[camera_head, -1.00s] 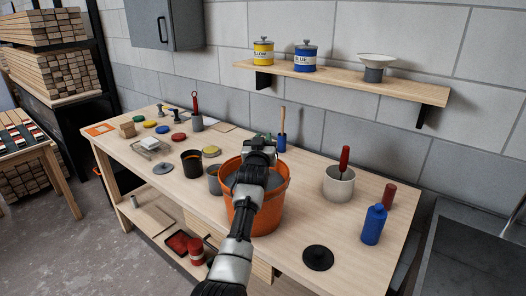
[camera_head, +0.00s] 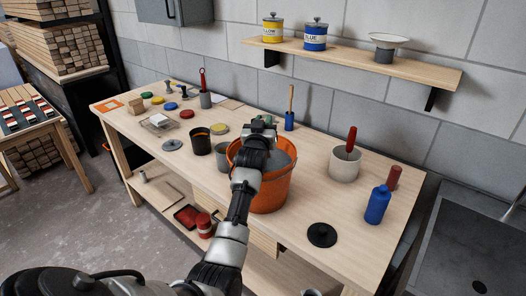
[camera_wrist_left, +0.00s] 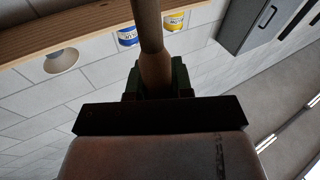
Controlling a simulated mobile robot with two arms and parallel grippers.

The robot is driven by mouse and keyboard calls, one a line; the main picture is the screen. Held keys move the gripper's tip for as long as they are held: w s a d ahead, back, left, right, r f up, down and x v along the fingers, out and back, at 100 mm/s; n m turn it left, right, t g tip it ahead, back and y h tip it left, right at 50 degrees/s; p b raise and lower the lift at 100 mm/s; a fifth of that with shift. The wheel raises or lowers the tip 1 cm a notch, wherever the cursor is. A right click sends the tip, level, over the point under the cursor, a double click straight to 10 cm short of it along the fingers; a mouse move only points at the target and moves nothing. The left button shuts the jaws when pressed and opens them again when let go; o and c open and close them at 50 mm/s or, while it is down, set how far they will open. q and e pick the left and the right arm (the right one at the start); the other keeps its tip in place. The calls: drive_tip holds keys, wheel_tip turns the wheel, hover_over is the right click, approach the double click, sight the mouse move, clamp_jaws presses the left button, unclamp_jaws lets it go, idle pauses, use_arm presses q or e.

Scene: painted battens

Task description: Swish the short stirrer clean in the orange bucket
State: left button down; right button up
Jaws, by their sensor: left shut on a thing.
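The orange bucket (camera_head: 272,192) stands on the workbench, with grey contents (camera_head: 280,160) showing inside it. My left gripper (camera_head: 262,124) is at the bucket's far rim in the head view, with my forearm crossing in front of the bucket. In the left wrist view the left gripper (camera_wrist_left: 158,82) is shut on a wooden stick, the short stirrer (camera_wrist_left: 150,35). The stirrer's lower end is hidden in the head view, so I cannot tell whether it is in the bucket's contents. My right gripper is not in view.
A dark pot (camera_head: 200,141) and a grey pot (camera_head: 222,155) stand left of the bucket. A pale pot (camera_head: 345,165) with a red-handled tool, a blue bottle (camera_head: 377,205) and a black disc (camera_head: 321,235) are to the right. A wall shelf (camera_head: 350,62) holds tins.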

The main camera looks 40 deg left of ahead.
use_arm(q)
drive_tip(key=shift+s+a+r+p, duration=0.1)
drive_tip(key=shift+s+r+p, duration=0.2)
drive_tip(key=shift+r+p, duration=1.25)
drive_tip(key=shift+s+d+r+p, duration=0.1)
drive_tip(key=shift+s+r+p, duration=0.2)
drive_tip(key=shift+r+p, duration=1.25)
drive_tip(key=shift+s+a+r+p, duration=0.1)
drive_tip(key=shift+s+r+p, duration=0.2)
drive_tip(key=shift+r+p, duration=1.25)
drive_tip(key=shift+r, duration=0.1)
wheel_tip(320, 180, up, 5)
drive_tip(key=shift+p, duration=1.2)
